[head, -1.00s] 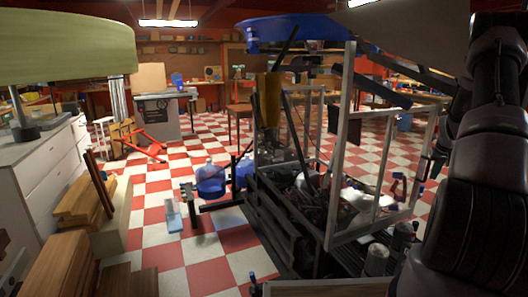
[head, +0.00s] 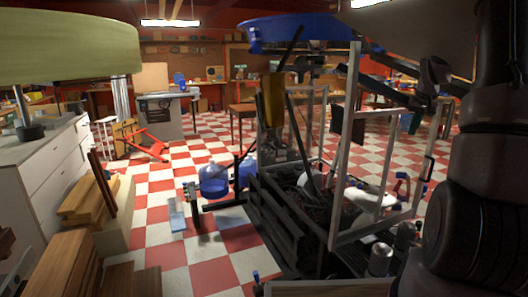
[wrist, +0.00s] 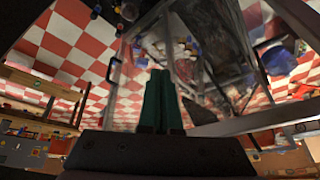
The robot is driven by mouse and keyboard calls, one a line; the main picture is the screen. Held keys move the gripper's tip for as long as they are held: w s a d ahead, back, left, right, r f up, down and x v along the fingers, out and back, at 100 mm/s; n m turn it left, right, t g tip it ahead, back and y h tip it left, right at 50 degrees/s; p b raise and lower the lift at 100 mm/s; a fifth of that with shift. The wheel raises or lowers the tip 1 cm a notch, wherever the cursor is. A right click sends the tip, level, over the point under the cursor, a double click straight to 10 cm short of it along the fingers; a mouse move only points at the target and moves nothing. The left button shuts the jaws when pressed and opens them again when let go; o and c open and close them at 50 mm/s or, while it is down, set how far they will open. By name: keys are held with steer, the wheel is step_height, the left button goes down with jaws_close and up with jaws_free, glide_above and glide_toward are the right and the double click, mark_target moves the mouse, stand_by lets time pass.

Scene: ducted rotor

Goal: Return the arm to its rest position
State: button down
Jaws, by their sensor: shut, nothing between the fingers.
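My arm (head: 480,190) stands as a dark, thick column of links along the right edge of the head view. It covers that side of the room. My gripper (wrist: 161,76) shows in the wrist view as two green fingers pressed together with nothing between them. The wrist view is tilted, with the checkered floor at the top and shelves at the lower left. The fingers point toward a metal frame, and I cannot tell how far away it is.
A metal-framed machine (head: 345,150) with a blue ring (head: 290,32) on top stands close in front. A white drawer cabinet (head: 50,165) and stacked wood (head: 95,200) are at the left. Blue jugs (head: 214,181) stand on the floor. The checkered floor (head: 190,255) is partly clear between.

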steer(key=s+a+r+t+y, duration=0.1)
steer(key=s+a+r, duration=1.3)
steer(key=a, duration=0.4)
steer(key=s+a+y, duration=0.1)
steer(key=s+a, duration=0.4)
steer(key=s, duration=0.4)
steer(key=s+a+r+t+y, duration=0.1)
steer(key=s+a, duration=0.4)
steer(key=s, duration=0.4)
steer(key=shift+s, duration=0.25)
steer(key=shift+a, duration=0.1)
